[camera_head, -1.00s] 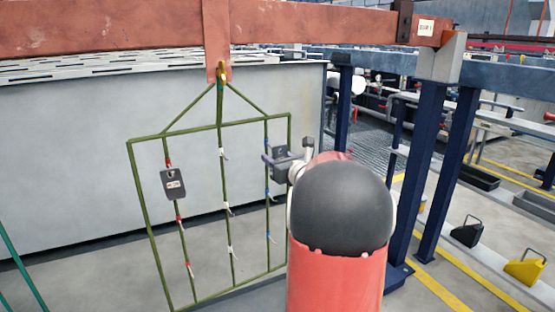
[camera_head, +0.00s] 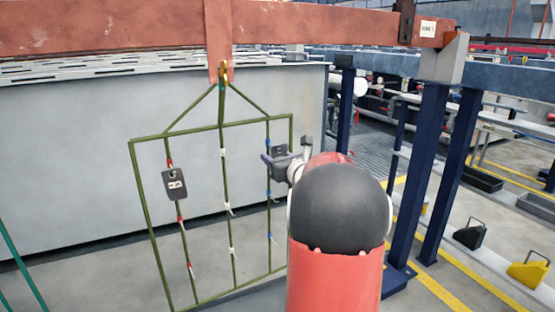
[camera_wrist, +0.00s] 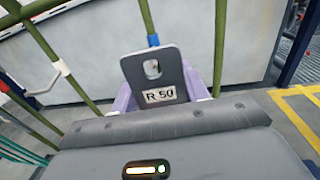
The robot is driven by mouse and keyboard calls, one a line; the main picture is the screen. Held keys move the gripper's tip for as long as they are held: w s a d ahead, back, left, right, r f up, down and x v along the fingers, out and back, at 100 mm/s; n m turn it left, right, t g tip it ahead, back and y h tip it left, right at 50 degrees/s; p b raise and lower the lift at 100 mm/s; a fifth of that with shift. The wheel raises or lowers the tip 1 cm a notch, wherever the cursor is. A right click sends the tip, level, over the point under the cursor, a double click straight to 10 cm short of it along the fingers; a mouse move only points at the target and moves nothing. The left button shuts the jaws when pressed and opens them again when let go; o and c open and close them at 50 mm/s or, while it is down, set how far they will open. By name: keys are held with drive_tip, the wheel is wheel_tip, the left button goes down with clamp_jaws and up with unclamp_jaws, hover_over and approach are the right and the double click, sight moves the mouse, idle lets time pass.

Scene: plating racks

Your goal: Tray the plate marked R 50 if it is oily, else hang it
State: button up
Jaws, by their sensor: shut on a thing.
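The grey plate marked R 50 (camera_wrist: 133,72) has a hole near its top and a white label. Its face looks dull grey, with no clear oily sheen visible. My gripper (camera_wrist: 160,98) has purple fingers and is shut on its lower part. In the head view my gripper (camera_head: 270,160) holds the plate (camera_head: 281,151) at the rack's right rod. A blue-banded hook point (camera_wrist: 153,40) is just above the plate in the wrist view. Whether a hook passes through the hole I cannot tell. The green rack (camera_head: 134,190) hangs from a red beam.
Another dark plate (camera_head: 175,184) hangs on the rack's left rod below a red band. The middle rod (camera_head: 226,180) has white hooks and no plate. Blue posts (camera_head: 421,170) stand at right.

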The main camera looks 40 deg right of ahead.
drive_tip(key=shift+w, duration=0.25)
drive_tip(key=shift+w, duration=0.1)
idle(0.3)
drive_tip(key=shift+w+f+b, duration=0.3)
drive_tip(key=shift+w+b, duration=0.15)
drive_tip(key=shift+w+d+f+b, duration=0.1)
drive_tip(key=shift+w+f+b, duration=0.15)
drive_tip(key=shift+b, duration=0.2)
idle(0.5)
drive_tip(key=o, duration=1.1)
drive_tip(key=shift+o, duration=0.2)
